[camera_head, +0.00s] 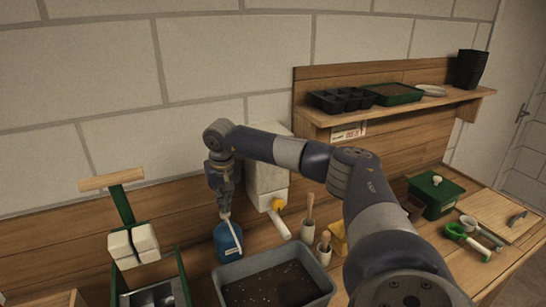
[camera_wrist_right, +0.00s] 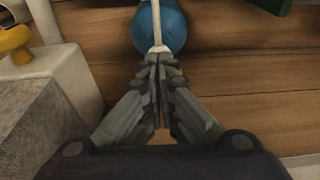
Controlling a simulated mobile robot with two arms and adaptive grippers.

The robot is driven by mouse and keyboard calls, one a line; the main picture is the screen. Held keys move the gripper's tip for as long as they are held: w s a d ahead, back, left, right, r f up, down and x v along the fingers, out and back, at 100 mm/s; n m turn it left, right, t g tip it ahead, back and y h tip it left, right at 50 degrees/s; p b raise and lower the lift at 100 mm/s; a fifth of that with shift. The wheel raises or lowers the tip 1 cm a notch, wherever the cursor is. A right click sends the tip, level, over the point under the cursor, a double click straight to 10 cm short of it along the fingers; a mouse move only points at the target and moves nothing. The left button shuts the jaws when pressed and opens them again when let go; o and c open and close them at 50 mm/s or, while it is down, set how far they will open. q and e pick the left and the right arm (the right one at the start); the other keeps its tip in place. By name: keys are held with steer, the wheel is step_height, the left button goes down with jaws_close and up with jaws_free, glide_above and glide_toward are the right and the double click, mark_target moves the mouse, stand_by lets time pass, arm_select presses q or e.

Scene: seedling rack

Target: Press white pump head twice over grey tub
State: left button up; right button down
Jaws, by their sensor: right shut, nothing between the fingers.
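The blue bottle (camera_head: 228,241) stands behind the grey tub (camera_head: 327,293), at its left back corner. Its white pump head (camera_head: 228,219) points down and to the right, towards the tub. My right gripper (camera_head: 224,208) comes down from above with shut, empty fingers, its tips right at the pump head. In the right wrist view the shut fingertips (camera_wrist_right: 158,56) are at the white pump head (camera_wrist_right: 157,47), with the blue bottle (camera_wrist_right: 173,28) beyond. I cannot tell whether they touch it or whether it is pressed down. The tub holds dark, speckled soil. My left gripper is out of view.
A pale container with a yellow tap (camera_head: 277,204) stands close behind my right forearm. A green-framed tool with pale blocks (camera_head: 133,244) is left of the bottle. Pots with wooden-handled tools (camera_head: 308,230) stand to the right. A shelf (camera_head: 400,107) holds trays.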

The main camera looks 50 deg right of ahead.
steer(key=shift+f, duration=0.2)
steer(key=shift+f+b, duration=0.8)
steer(key=shift+f, duration=0.5)
steer(key=shift+s+a, duration=0.1)
steer(key=shift+r+p, duration=1.2)
steer(key=shift+r, duration=0.3)
steer(key=shift+r, duration=0.1)
step_height(320, 180, up, 6)
steer(key=p, duration=0.5)
